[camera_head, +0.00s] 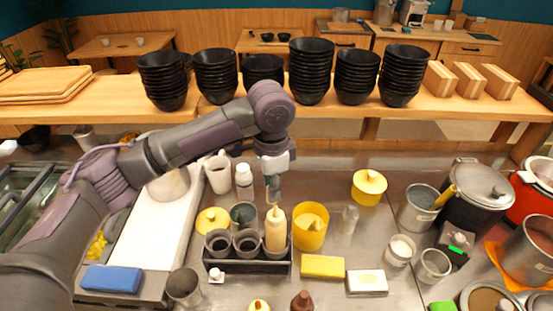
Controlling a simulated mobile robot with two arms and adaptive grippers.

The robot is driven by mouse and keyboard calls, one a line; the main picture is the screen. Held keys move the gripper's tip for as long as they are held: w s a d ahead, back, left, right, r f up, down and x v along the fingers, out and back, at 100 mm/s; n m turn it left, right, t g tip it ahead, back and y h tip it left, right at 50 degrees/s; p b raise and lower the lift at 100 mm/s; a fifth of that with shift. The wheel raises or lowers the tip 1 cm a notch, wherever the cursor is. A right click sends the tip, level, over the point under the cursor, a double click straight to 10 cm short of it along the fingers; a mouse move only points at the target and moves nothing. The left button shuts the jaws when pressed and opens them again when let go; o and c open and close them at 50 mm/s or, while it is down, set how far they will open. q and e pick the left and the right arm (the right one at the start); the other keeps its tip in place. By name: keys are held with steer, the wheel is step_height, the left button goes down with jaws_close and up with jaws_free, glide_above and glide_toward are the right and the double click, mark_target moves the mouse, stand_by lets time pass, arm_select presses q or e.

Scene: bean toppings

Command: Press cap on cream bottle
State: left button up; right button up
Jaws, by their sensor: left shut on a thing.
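The cream bottle (275,236) stands upright in the front right of a dark caddy. Its pale pointed cap (273,211) is at the top of the bottle, in line with it. My left gripper (273,196) points straight down over the bottle, its fingers shut at the tip of the cap. The fingers partly cover the tip, and I cannot tell whether the cap is fully seated. My right gripper is not in view.
The dark caddy (248,269) also holds dark cups. A yellow container (311,227) stands close right of the bottle, and a white bottle (244,181) behind left. Yellow (322,266) and white blocks (367,282) lie in front right. Stacked black bowls (311,70) line the shelf behind.

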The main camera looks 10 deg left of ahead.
mark_target(276, 206)
arm_select(q)
steer(key=shift+w+d+r+m+p, duration=0.2)
steer(key=shift+w+r+m, duration=0.1)
steer(key=shift+r, duration=0.15)
steer(key=shift+w+d+r+m+p, duration=0.1)
steer(key=shift+w+d+r+m, duration=0.1)
steer(key=shift+r+m, duration=0.15)
steer(key=shift+w, duration=0.1)
steer(key=shift+f, duration=1.9)
steer(key=shift+f, duration=0.2)
steer(key=shift+f+b, duration=0.4)
steer(key=shift+f, duration=0.9)
steer(key=shift+f, duration=0.25)
steer(key=shift+f, duration=0.3)
steer(key=shift+f+p, duration=0.2)
steer(key=shift+p, duration=0.15)
